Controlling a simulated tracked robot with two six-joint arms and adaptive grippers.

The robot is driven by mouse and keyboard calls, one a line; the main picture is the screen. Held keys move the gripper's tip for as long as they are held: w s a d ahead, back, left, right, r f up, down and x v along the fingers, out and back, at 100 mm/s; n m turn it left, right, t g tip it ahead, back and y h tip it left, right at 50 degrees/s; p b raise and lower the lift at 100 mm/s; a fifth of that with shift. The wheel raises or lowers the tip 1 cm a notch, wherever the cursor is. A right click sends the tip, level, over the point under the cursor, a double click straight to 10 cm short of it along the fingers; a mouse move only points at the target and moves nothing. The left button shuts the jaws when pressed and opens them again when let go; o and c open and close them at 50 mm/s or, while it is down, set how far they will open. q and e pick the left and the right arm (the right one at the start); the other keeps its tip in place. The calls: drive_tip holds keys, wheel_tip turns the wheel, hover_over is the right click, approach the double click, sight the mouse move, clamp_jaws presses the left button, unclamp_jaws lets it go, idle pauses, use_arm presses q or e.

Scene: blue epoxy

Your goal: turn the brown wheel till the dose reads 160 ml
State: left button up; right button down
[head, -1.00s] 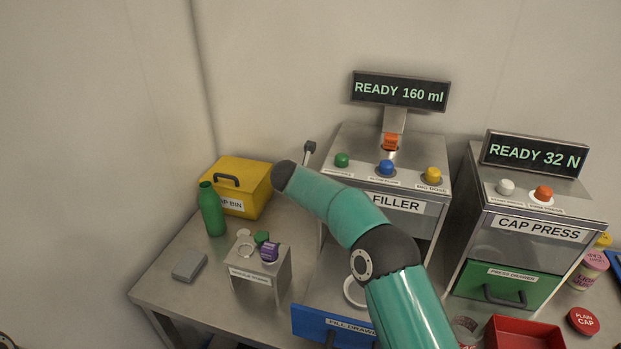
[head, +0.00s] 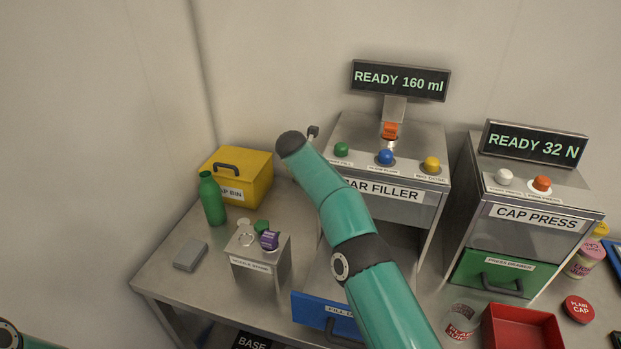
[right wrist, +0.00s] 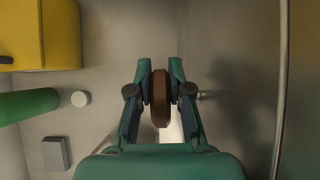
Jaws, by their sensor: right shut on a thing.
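The jar filler (head: 395,205) stands at the back, and its display (head: 400,81) reads READY 160 ml. The brown wheel (right wrist: 161,98) shows in the right wrist view, edge-on, on the filler's left side. My right gripper (right wrist: 160,75) is shut on the wheel, one finger on each face. In the head view my right arm hides the wheel and the right gripper. My left gripper is out of view; only a bit of my left arm shows at the lower left corner.
A yellow cap bin (head: 240,178) and a green bottle (head: 212,199) stand left of my right arm. A nozzle stand (head: 258,270) and a grey block (head: 190,254) are in front. The cap press (head: 530,215), a red tray (head: 522,330) and jars are at the right.

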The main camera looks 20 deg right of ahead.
drive_tip(key=shift+r, duration=0.2)
drive_tip(key=c, duration=1.4)
unclamp_jaws()
drive_tip(key=shift+w, duration=0.1)
drive_tip(key=shift+o, duration=0.2)
drive_tip(key=shift+f, duration=0.15)
drive_tip(key=v, duration=1.1)
drive_tip(key=shift+s+a+r, duration=0.15)
drive_tip(key=shift+s+r, duration=0.1)
drive_tip(key=shift+r, duration=0.05)
